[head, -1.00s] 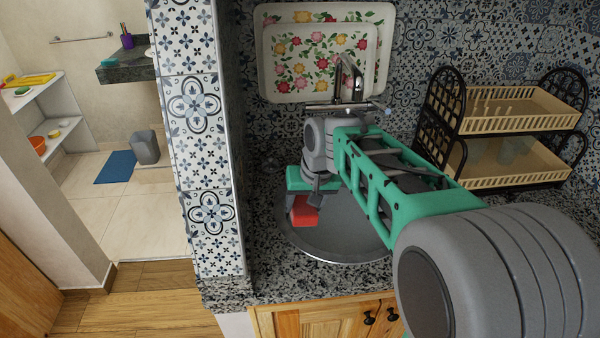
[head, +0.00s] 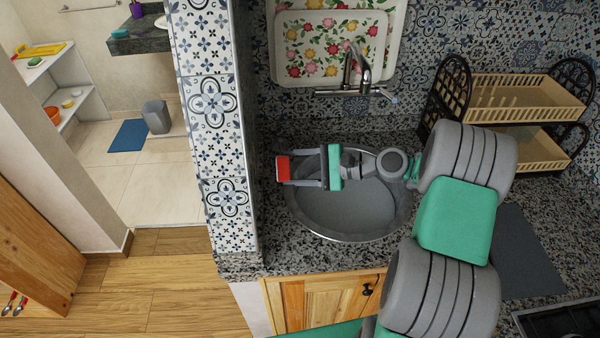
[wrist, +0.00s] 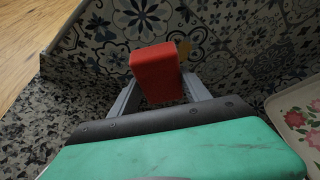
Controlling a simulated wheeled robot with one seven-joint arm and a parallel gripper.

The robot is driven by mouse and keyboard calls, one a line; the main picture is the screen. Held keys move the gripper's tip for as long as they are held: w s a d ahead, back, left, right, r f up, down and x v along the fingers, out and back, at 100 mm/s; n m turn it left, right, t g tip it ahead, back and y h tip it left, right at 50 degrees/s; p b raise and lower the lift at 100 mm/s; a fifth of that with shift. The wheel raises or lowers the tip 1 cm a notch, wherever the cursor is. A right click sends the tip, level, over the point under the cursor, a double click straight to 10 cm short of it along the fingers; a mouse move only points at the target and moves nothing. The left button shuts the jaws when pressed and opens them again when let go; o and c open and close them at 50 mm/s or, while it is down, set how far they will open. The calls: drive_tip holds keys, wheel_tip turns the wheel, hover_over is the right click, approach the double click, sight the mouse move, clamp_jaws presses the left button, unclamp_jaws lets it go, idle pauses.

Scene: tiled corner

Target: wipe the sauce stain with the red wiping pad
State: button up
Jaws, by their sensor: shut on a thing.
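The red wiping pad (head: 283,168) is held in my gripper (head: 291,169), which points left toward the tiled side wall above the sink's left rim. In the wrist view the pad (wrist: 156,72) sits between the two grey fingers of my gripper (wrist: 158,92), its broad side facing the camera. A small yellow-brown patch (wrist: 184,49), which looks like the sauce stain, shows on the patterned tiles just right of the pad's upper edge. The pad may hide part of it. I cannot tell whether the pad touches the wall. The stain cannot be made out in the head view.
The round steel sink (head: 350,212) lies below my gripper, with the faucet (head: 358,75) behind it. Floral trays (head: 290,50) lean on the back wall. A two-tier dish rack (head: 525,95) stands at the right. The tiled wall end (head: 215,130) borders the counter's left.

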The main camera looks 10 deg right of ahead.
sight(278, 168)
drive_tip(key=shift+w+a+f+b, duration=0.15)
drive_tip(key=shift+a+b, duration=0.7)
drive_tip(key=shift+b, duration=1)
drive_tip(key=shift+w+a+f+b, duration=0.15)
drive_tip(key=shift+a+b, duration=0.65)
drive_tip(key=shift+b, duration=1.05)
drive_tip(key=shift+s+a+r, duration=0.1)
drive_tip(key=shift+a+r, duration=0.15)
drive_tip(key=shift+a, duration=0.9)
